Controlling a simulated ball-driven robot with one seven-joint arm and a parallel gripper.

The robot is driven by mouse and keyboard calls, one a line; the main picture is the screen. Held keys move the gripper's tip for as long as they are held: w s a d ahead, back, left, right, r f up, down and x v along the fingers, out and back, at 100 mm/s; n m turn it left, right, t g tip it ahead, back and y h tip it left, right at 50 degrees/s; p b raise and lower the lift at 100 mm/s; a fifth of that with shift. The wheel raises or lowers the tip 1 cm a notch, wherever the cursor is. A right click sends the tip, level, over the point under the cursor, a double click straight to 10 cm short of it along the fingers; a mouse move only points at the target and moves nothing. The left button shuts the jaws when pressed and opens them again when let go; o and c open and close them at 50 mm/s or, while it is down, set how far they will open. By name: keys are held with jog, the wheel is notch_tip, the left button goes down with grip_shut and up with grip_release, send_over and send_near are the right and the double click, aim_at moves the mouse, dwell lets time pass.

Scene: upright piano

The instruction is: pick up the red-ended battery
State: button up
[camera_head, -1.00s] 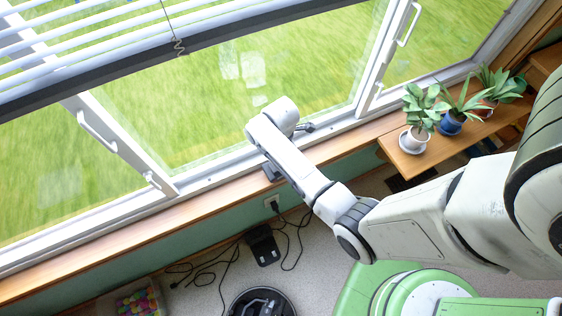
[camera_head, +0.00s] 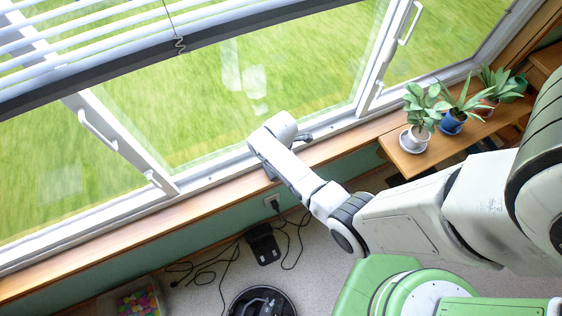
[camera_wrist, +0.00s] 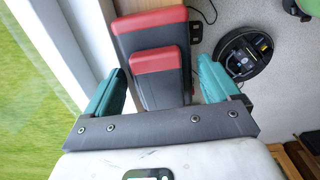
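The red-ended battery (camera_wrist: 157,62) shows in the wrist view as a dark grey block with a red end band. A second, wider red band and dark body lie just above it in the picture; I cannot tell whether they are one piece with it. My gripper (camera_wrist: 160,68) is open, with one teal finger on the left and one on the right of the battery. Its lower part is hidden behind the gripper's dark bar. I cannot tell whether the fingers touch it. In the head view my arm hides the gripper, and the battery is not clearly visible.
The wooden windowsill (camera_head: 110,234) runs along the window under my arm. Potted plants (camera_head: 450,125) stand on a wooden shelf at right. A black robot vacuum (camera_head: 260,302), cables and a black device (camera_head: 263,245) lie on the floor, near a box of colourful balls (camera_head: 137,302).

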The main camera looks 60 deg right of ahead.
jog(key=c, duration=1.2)
jog(key=shift+r, duration=0.1)
